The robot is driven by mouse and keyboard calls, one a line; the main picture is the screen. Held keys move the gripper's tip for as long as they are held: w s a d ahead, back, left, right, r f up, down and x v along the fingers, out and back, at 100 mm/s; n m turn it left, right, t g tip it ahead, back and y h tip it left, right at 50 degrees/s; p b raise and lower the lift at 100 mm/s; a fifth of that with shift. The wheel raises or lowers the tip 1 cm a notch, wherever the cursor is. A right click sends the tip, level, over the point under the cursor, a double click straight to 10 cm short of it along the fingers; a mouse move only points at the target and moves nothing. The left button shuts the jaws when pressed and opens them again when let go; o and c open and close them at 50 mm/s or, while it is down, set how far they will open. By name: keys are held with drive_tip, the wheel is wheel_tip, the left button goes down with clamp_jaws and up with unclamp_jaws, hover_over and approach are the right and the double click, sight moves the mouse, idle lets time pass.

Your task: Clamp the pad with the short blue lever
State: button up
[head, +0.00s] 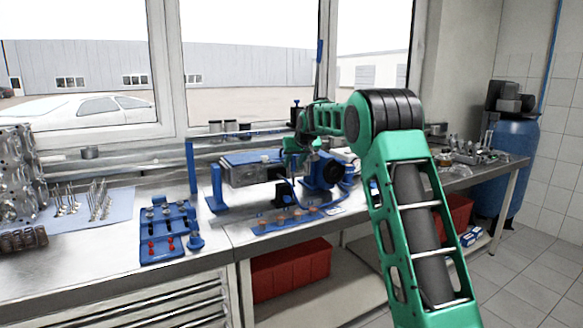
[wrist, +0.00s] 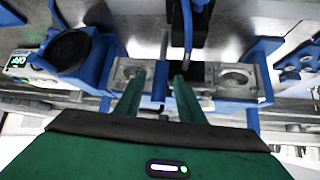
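The fingertips are over a metal block (wrist: 237,78) with round bores, held in a blue fixture (wrist: 262,62). A short blue lever (wrist: 187,22) stands upright just beyond the right fingertip, in front of a black part; I cannot tell whether they touch. I cannot make out the pad for certain. In the head view my gripper (head: 291,146) is above the blue fixture on the bench, partly hidden by my arm.
A tall blue post (head: 191,166) stands left of the fixture. A blue tool rack (head: 165,232) is on the bench (head: 110,262) at left, beside valves on a light blue mat (head: 122,212). A round black part (wrist: 70,50) in a blue housing is close left of my gripper.

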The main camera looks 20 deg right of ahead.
drive_tip(key=v, duration=0.9)
drive_tip(key=shift+r, duration=0.15)
drive_tip(key=shift+a+f, duration=0.1)
drive_tip(key=shift+f, duration=0.15)
clamp_jaws()
drive_tip(key=t+h, duration=0.1)
drive_tip(key=t, duration=0.7)
approach(294, 164)
drive_tip(key=w, duration=0.4)
drive_tip(key=w+d, duration=0.1)
drive_tip(key=w, duration=0.1)
drive_tip(key=shift+w+f, duration=0.25)
drive_tip(key=shift+f, duration=0.1)
